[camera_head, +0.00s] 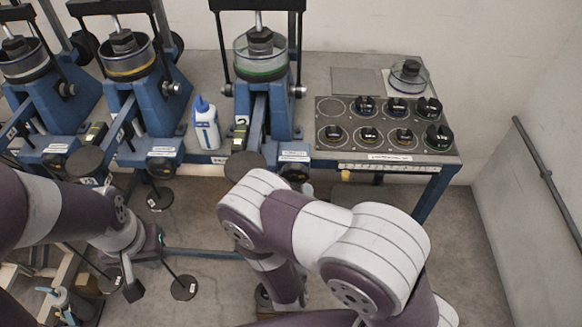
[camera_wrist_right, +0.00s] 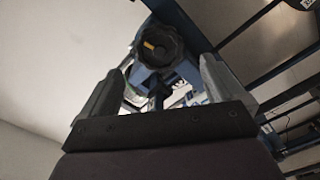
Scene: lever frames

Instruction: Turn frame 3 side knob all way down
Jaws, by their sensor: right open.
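Several blue lever frames stand along the bench in the head view: the right one (camera_head: 268,108), the middle one (camera_head: 150,108) and the left one (camera_head: 55,105). Each has a dark front knob; the right one's (camera_head: 294,173) is partly behind my right arm. A label like a 2 shows by the right frame; I cannot clearly read a 3. In the right wrist view, a black lobed knob (camera_wrist_right: 160,45) with a yellow mark lies ahead between the fingertips, apart from them. My right gripper (camera_wrist_right: 162,70) is open and empty. My left gripper (camera_head: 143,262) hangs low at left; its jaw state is unclear.
A white bottle with a blue cap (camera_head: 206,124) stands between the middle and right frames. A dark panel (camera_head: 385,127) with several round black-topped pieces lies at the bench's right. Round dark pedals (camera_head: 184,288) stand near the floor by my left gripper. Floor at right is clear.

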